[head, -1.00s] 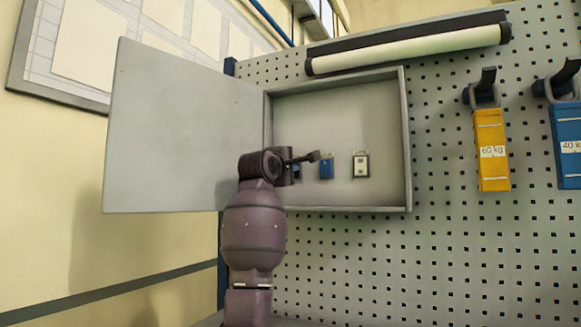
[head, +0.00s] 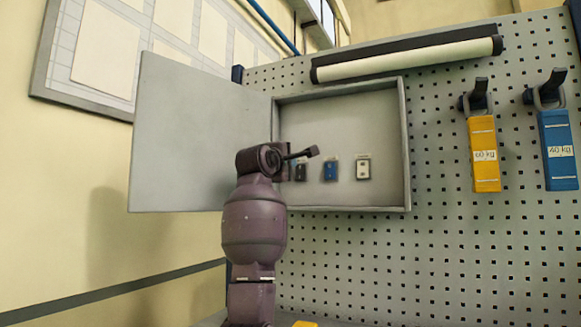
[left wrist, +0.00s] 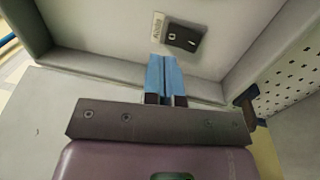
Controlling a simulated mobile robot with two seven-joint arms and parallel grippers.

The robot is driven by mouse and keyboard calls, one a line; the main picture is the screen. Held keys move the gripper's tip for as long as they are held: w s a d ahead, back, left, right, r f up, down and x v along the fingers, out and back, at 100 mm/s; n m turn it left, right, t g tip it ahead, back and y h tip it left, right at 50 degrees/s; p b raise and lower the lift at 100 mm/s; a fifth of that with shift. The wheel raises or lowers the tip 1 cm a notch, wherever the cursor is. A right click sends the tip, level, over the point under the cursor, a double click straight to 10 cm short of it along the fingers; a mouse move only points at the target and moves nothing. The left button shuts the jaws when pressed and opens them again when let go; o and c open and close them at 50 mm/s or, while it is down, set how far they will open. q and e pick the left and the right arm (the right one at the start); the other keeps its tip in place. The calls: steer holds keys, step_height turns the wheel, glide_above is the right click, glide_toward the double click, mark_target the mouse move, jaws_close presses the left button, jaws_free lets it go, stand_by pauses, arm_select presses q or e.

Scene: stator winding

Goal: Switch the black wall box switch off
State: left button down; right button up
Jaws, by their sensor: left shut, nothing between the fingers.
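The black switch (head: 300,170) is the leftmost of three on the back wall of the open grey wall box (head: 405,150). In the left wrist view the black switch (left wrist: 183,37) shows light marks on its rocker and a white label beside it; I cannot tell which side is pressed. My left gripper (head: 313,151) is in front of the box, its tip just above and right of the black switch in the picture. In the left wrist view its blue fingers (left wrist: 164,62) are together, empty, and seem apart from the switch. My right gripper is not in view.
A blue switch (head: 330,170) and a white switch (head: 363,167) sit right of the black one. The box door (head: 195,135) stands open to the left. A yellow weight (head: 484,155) and a blue weight (head: 558,150) hang on the pegboard (head: 440,240) at right.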

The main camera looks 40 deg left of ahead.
arm_select(q)
steer(key=r+b+v, duration=0.1)
steer(key=b+v, duration=0.1)
steer(key=v, duration=0.5)
steer(key=shift+s+r, duration=0.45)
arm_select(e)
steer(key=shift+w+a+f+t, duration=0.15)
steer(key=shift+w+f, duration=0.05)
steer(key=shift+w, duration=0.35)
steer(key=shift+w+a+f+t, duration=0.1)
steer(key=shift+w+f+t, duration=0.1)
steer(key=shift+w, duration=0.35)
arm_select(q)
steer(key=shift+d, duration=0.15)
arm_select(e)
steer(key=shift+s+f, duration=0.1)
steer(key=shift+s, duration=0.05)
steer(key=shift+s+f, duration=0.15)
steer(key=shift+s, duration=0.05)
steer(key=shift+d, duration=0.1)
